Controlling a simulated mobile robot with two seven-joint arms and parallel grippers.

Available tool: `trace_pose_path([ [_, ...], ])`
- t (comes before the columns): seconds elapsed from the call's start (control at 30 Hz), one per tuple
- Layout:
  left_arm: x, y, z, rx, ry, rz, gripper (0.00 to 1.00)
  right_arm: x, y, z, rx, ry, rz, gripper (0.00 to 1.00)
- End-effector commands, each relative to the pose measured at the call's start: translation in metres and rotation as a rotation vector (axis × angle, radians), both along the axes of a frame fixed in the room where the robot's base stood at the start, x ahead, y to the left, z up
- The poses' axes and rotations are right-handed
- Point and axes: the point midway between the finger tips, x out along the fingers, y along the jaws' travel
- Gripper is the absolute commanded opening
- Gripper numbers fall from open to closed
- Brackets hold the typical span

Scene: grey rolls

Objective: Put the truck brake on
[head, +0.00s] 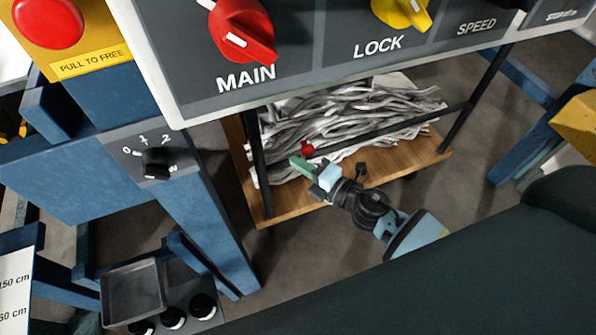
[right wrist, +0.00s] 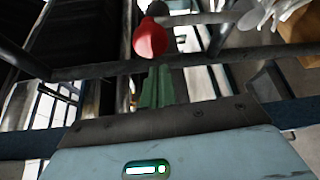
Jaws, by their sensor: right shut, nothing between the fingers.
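The truck (head: 292,207) is a low wooden platform with a black tube frame, loaded with a heap of grey strips. A small red knob (head: 307,149), which looks like the brake handle, sits at the truck's near frame bar. In the right wrist view the red knob (right wrist: 150,38) is larger, just beyond the fingertips. My right gripper (head: 299,162) has green fingertips right beside the knob. In the right wrist view its fingers (right wrist: 156,85) are together and empty. I cannot tell whether they touch the knob. My left gripper is out of view.
A control panel with a red MAIN knob (head: 240,31) and yellow LOCK knob (head: 402,12) overhangs the truck. A blue post with a black dial (head: 156,163) stands at left. A grey tray (head: 133,292) is at lower left. Grey floor is open before the truck.

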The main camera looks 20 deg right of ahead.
Motion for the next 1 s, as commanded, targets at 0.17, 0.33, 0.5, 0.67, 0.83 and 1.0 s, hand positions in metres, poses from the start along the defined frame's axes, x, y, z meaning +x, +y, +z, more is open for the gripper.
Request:
trace_pose_path([
  [0.17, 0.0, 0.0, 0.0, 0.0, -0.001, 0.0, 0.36, 0.002, -0.011, 0.002, 0.0, 0.0, 0.0, 0.0],
  [0.33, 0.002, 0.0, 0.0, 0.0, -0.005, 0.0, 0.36, 0.002, -0.012, 0.002, 0.001, 0.0, 0.0, 0.0],
  [0.5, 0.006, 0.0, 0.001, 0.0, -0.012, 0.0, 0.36, 0.002, -0.012, 0.002, 0.001, 0.0, 0.0, 0.0],
  [0.67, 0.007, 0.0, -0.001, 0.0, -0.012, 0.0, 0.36, 0.002, -0.014, 0.001, 0.012, 0.001, 0.0, 0.0],
  [0.83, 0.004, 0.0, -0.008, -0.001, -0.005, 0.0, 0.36, 0.001, -0.018, 0.001, 0.051, 0.003, 0.0, 0.0],
  [1.0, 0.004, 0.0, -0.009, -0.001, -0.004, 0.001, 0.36, 0.002, -0.02, 0.002, 0.074, 0.004, -0.001, 0.0],
])
